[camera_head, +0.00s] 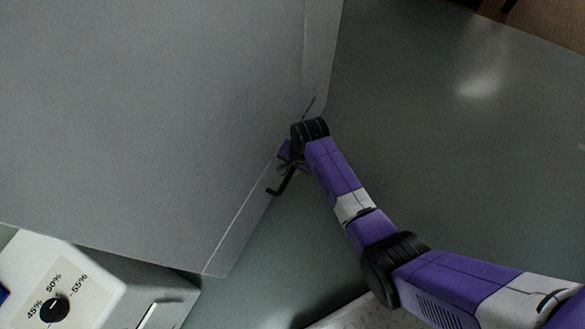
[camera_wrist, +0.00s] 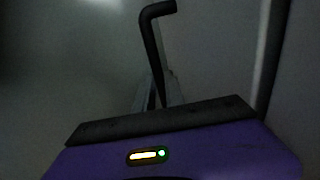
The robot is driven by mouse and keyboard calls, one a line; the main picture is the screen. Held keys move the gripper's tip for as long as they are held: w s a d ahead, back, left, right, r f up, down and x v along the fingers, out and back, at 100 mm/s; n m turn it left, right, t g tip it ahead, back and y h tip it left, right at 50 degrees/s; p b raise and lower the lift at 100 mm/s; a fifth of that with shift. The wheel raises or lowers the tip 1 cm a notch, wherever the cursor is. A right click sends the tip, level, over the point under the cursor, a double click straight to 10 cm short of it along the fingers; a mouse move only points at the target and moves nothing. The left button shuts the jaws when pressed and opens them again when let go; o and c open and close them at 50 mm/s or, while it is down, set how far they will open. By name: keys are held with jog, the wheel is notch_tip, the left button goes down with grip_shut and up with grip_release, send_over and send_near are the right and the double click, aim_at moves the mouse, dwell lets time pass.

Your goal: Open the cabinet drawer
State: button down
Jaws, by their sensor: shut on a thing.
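The grey cabinet (camera_head: 150,110) fills the upper left of the head view, seen from above. Its narrow front strip (camera_head: 238,232) runs along the right side, with a thin light seam behind it. A dark bar handle (camera_head: 276,190) with a bent end sticks out from this front. My gripper (camera_head: 291,165) is at the front, shut on the handle. In the wrist view the handle (camera_wrist: 153,45) rises from between my grey fingers (camera_wrist: 158,92), its hooked end at the top. The held part of the handle is mostly hidden. I cannot tell how far the drawer stands out.
A white device with a dial (camera_head: 55,307) marked in percentages stands at the lower left, close to the cabinet. A pale plate-like surface (camera_head: 345,315) shows at the bottom. The grey-green floor (camera_head: 450,140) right of the cabinet is clear apart from my arm.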

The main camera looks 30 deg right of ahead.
jog(key=s+d+p, duration=0.6)
jog(key=s+d, duration=0.2)
jog(key=s, duration=0.4)
jog(key=s+d+p, duration=0.7)
jog(key=s+d, duration=0.2)
jog(key=s, duration=0.2)
jog(key=shift+s, duration=0.35)
jog(key=shift+d, duration=0.15)
jog(key=c, duration=1.4)
grip_release()
jog(key=shift+r, duration=0.1)
notch_tip(320, 180, up, 7)
jog(key=s+p, duration=0.1)
jog(key=p, duration=0.2)
jog(key=shift+d+r+p, duration=0.2)
jog(key=shift+d+p, duration=0.1)
jog(key=shift+d, duration=0.1)
